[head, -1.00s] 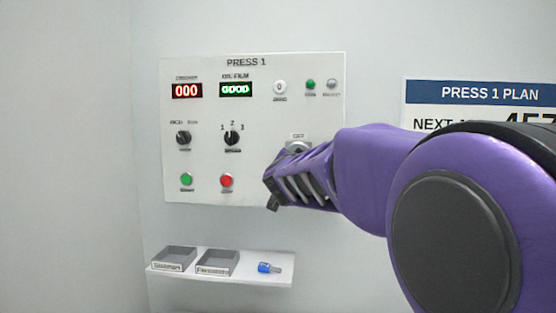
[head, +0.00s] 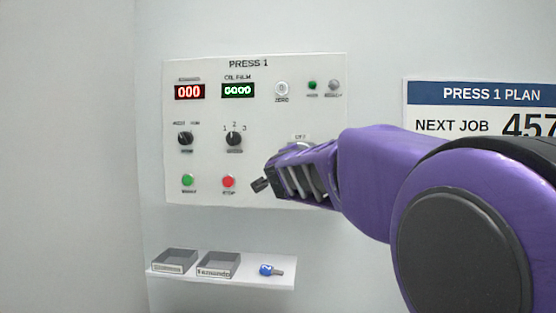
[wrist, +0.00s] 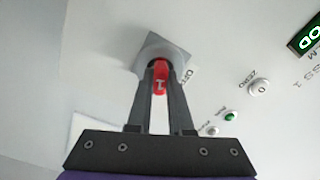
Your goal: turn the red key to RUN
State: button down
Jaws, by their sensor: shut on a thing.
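The red key (wrist: 160,80) sits in a round grey lock on the white PRESS 1 panel (head: 300,80), seen in the wrist view. My gripper (wrist: 160,88) is shut on the key, with one finger on each side of its red head. An OFF label (wrist: 187,76) shows beside the lock. In the head view my gripper (head: 268,178) and purple arm cover the key and most of the lock.
The panel also has a green button (head: 187,180), a red STOP button (head: 228,181) and two black knobs. A shelf (head: 225,276) below holds two grey trays and a blue-headed key (head: 270,270). A PRESS 1 PLAN sign hangs at right.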

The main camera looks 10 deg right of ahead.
jog(key=shift+f, duration=0.1)
jog(key=m+b, duration=0.2)
jog(key=m, duration=0.4)
jog(key=c, duration=0.7)
grip_release()
jog(key=shift+c, duration=0.2)
